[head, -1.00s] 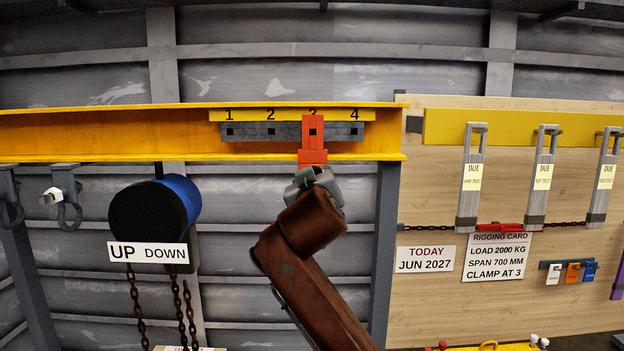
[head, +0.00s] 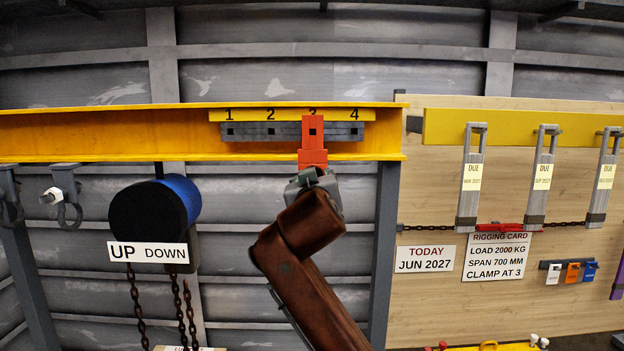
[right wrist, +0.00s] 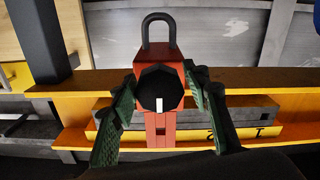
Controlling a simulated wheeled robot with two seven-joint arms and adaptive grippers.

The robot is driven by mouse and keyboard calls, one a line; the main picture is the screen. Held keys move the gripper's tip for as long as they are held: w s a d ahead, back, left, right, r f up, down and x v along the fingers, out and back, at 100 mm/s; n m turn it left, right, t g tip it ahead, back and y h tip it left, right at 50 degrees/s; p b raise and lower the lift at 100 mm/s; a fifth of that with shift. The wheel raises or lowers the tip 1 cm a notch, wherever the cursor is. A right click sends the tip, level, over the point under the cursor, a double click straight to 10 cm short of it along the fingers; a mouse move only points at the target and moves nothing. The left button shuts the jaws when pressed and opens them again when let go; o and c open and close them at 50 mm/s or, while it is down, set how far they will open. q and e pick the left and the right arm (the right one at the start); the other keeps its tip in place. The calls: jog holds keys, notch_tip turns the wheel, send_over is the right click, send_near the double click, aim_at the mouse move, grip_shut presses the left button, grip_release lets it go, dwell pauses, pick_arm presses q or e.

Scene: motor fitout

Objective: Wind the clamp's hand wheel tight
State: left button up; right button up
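The red clamp (head: 313,140) hangs on the yellow beam under number 3. Its upper part covers the grey slotted strip there. In the right wrist view the clamp (right wrist: 161,120) shows with a dark lifting loop (right wrist: 159,32) and a black faceted hand wheel (right wrist: 160,86) that has a white mark. My right gripper (right wrist: 161,90) has its green-padded fingers on both sides of the wheel, seemingly touching its rim. In the head view my right gripper (head: 313,182) is right under the clamp and hides the wheel. My left gripper is not in view.
The yellow beam (head: 120,135) runs across to a grey post (head: 384,250). A blue and black hoist (head: 155,212) with chains hangs left of my right arm. A wooden board (head: 430,300) with slings and a rigging card (head: 496,257) stands at the right.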

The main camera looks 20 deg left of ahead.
jog(key=shift+o, duration=1.2)
jog(key=shift+r, duration=0.15)
jog(key=shift+s, duration=0.1)
jog(key=v, duration=1.2)
